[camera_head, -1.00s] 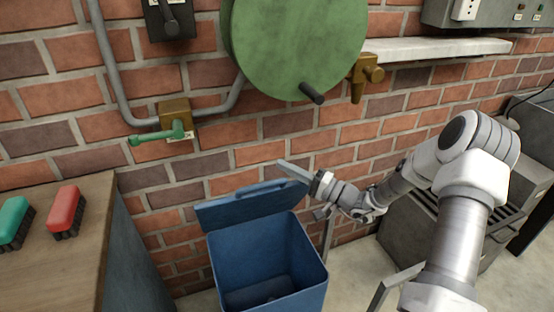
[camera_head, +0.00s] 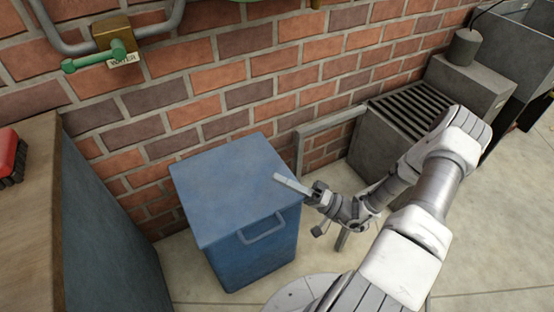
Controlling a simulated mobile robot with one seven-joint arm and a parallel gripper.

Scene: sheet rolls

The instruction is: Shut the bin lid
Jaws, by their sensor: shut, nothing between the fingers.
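The blue bin (camera_head: 255,255) stands on the floor against the brick wall. The inside of the bin is hidden. My gripper (camera_head: 277,178) is shut and empty, with its fingertips over the right part of the lid. I cannot tell whether the fingertips touch the lid.
A wooden-topped bench (camera_head: 30,200) with a red brush (camera_head: 10,158) stands at the left. A grey slatted unit (camera_head: 400,120) stands right of the bin. A green-handled water valve (camera_head: 95,58) is on the wall. Floor in front is clear.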

